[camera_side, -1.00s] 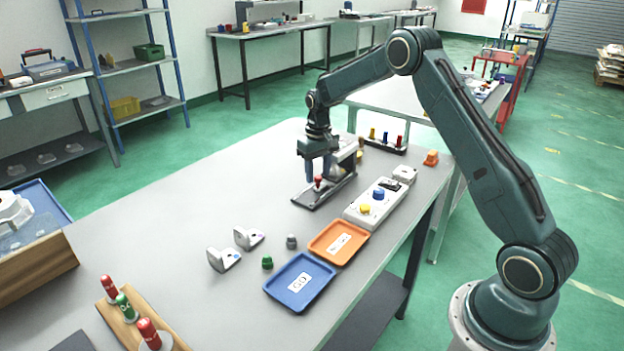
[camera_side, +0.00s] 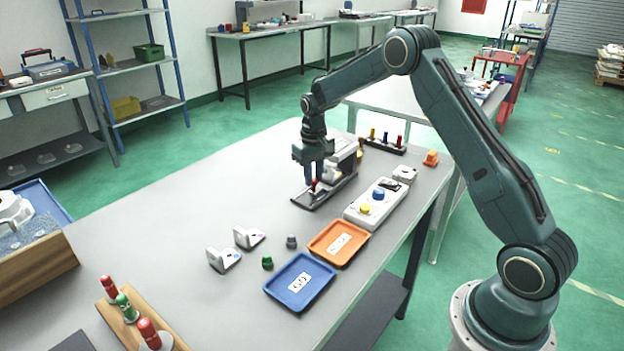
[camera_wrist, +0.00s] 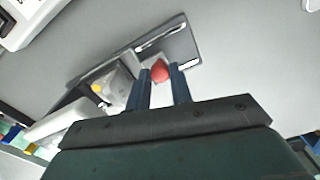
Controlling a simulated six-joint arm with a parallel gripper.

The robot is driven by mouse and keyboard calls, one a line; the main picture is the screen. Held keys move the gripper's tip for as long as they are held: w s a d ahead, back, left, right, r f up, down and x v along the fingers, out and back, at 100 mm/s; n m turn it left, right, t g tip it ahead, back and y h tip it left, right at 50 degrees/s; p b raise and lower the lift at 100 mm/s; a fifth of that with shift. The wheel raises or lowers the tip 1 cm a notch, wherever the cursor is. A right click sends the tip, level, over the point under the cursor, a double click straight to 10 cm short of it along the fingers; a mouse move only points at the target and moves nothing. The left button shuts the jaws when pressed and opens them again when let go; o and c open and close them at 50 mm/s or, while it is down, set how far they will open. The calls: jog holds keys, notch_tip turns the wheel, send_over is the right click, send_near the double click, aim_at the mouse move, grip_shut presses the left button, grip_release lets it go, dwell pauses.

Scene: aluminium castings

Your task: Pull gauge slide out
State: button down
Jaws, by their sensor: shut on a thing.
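The gauge (camera_side: 345,160) stands on a dark base plate (camera_side: 312,199) near the far part of the grey table. Its slide has a red knob (camera_side: 313,186), which also shows as a red ball (camera_wrist: 160,72) in the wrist view. My gripper (camera_side: 313,181) points down over the near end of the base plate. In the wrist view its two blue fingers (camera_wrist: 162,82) stand on either side of the red knob, shut on it. A whitish casting (camera_wrist: 118,90) with a yellow spot sits in the gauge behind the knob. The slide's body is mostly hidden by the fingers.
A white button box (camera_side: 372,206) stands right of the gauge. An orange tray (camera_side: 318,252) and a blue tray (camera_side: 276,291) lie nearer, with two bracket castings (camera_side: 224,260) to their left. The table left of the gauge is clear.

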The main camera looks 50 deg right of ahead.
jog(key=a, duration=0.8)
jog(key=shift+a, duration=0.25)
jog(key=c, duration=1.2)
grip_release()
jog(key=shift+c, duration=0.2)
jog(key=shift+r, duration=0.1)
jog(key=shift+d+r, duration=0.1)
jog(key=shift+r, duration=0.35)
notch_tip(320, 180, up, 13)
